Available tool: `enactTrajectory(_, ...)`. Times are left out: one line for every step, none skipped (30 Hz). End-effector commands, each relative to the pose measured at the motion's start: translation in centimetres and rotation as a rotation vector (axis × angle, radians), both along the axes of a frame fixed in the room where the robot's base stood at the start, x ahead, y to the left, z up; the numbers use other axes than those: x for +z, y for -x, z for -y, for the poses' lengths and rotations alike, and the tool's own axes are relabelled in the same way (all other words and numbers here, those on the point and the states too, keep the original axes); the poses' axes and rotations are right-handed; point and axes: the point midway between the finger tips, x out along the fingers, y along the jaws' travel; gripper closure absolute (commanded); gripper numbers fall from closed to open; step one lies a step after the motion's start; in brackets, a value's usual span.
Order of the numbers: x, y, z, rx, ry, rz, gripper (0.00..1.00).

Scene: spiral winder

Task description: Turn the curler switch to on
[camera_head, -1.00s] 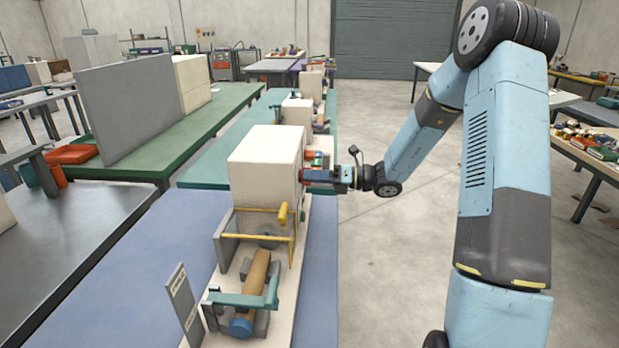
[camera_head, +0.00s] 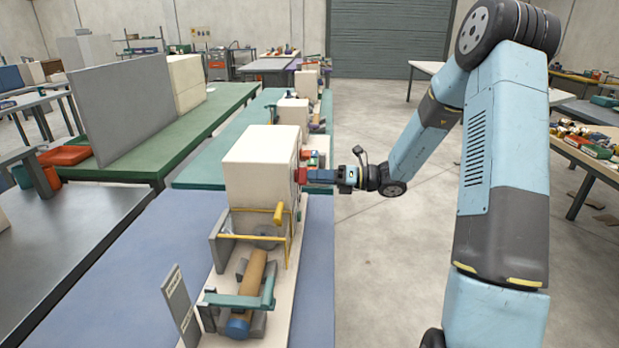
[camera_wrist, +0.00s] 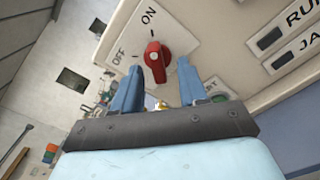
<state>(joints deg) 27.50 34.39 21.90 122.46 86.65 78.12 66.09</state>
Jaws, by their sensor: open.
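The curler switch is a red knob (camera_wrist: 156,62) on a pale plate marked ON and OFF in the wrist view. Its ridge runs roughly up the picture, its upper end towards the tick by ON. My gripper (camera_wrist: 160,66) is open, with one blue finger on each side of the knob. I cannot tell whether the fingers touch it.
Labelled dark buttons (camera_wrist: 270,38) sit right of the switch in the wrist view. A yellow guard frame (camera_head: 278,214) and a brown roller (camera_head: 251,277) stand on the machine in front of the box. Open floor lies to the right.

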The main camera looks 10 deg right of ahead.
Motion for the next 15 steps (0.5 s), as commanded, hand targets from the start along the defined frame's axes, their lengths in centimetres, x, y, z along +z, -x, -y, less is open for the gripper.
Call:
enactTrajectory(0.0, 0.1, 1.0, -0.003, 0.001, 0.0, 0.57)
enactTrajectory(0.0, 0.2, 1.5, -0.004, 0.0, 0.0, 0.57)
enactTrajectory(0.0, 0.3, 2.4, -0.004, 0.0, 0.0, 0.57)
enactTrajectory(0.0, 0.5, 3.0, -0.004, 0.0, 0.0, 0.57)
enactTrajectory(0.0, 0.6, 3.6, -0.004, 0.001, -0.001, 0.57)
enactTrajectory(-0.1, 0.7, 4.3, -0.004, 0.001, -0.001, 0.57)
enactTrajectory(-0.1, 0.8, 4.9, -0.004, 0.001, -0.001, 0.57)
enactTrajectory(0.0, 0.9, 5.5, -0.004, 0.0, -0.001, 0.57)
enactTrajectory(-0.1, 1.1, 6.2, -0.004, 0.001, -0.001, 0.57)
enactTrajectory(-0.1, 1.2, 6.8, -0.004, 0.002, -0.001, 0.57)
enactTrajectory(-0.1, 1.3, 7.4, -0.004, 0.001, -0.001, 0.57)
enactTrajectory(-0.1, 1.4, 8.0, -0.005, 0.0, -0.001, 0.57)
enactTrajectory(-0.1, 1.5, 8.5, -0.004, 0.0, 0.0, 0.57)
enactTrajectory(-0.1, 1.6, 8.9, -0.003, 0.001, 0.0, 0.57)
enactTrajectory(-0.1, 1.6, 9.4, -0.004, 0.0, 0.0, 0.57)
